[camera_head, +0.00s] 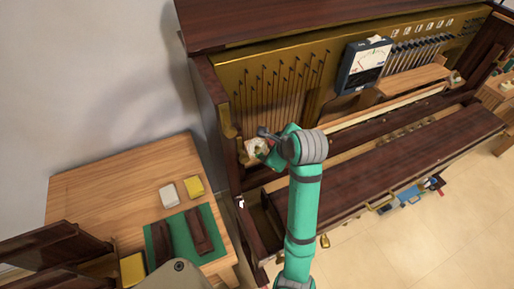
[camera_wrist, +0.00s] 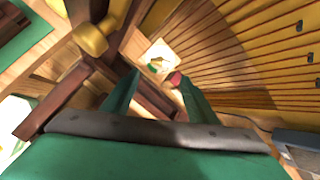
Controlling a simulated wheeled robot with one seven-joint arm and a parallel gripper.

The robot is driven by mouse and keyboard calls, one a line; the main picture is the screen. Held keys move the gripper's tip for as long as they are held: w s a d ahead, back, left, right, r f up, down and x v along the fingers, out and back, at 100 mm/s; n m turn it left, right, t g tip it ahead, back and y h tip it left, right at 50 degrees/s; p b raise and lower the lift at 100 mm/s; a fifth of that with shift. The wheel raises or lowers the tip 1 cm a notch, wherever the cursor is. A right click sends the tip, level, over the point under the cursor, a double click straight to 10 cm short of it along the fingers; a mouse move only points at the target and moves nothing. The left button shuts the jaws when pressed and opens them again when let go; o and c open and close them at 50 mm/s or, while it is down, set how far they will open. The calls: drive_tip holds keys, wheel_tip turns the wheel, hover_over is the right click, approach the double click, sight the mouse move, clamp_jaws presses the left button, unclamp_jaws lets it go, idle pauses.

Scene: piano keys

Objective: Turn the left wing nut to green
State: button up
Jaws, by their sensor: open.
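A pale plate (camera_wrist: 160,55) with a small green and brass-coloured piece on it, which looks like the left wing nut (camera_wrist: 155,65), sits at the piano's left end. In the head view the pale plate (camera_head: 256,146) is partly covered by my gripper (camera_head: 266,142). In the wrist view my gripper (camera_wrist: 152,86) is open, with its two green fingers apart and nothing between them. The plate lies just beyond the fingertips, and a small red patch (camera_wrist: 175,78) shows at the right fingertip. I cannot tell the wing nut's exact angle or whether a finger touches it.
A rounded brass part (camera_wrist: 90,38) stands close to the left finger. Strings run to the right of the plate. A meter box (camera_head: 363,66) sits on the piano. A wooden table (camera_head: 110,175) with a green mat (camera_head: 208,223) stands at the left.

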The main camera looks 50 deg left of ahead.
sight(259, 148)
drive_tip(key=shift+x, duration=2.75)
drive_tip(key=shift+x, duration=3.3)
drive_tip(key=shift+s+d+r, duration=0.1)
drive_tip(key=shift+d+r, duration=0.3)
drive_tip(key=shift+r, duration=0.05)
drive_tip(key=c, duration=0.8)
drive_tip(key=shift+m, duration=1.9)
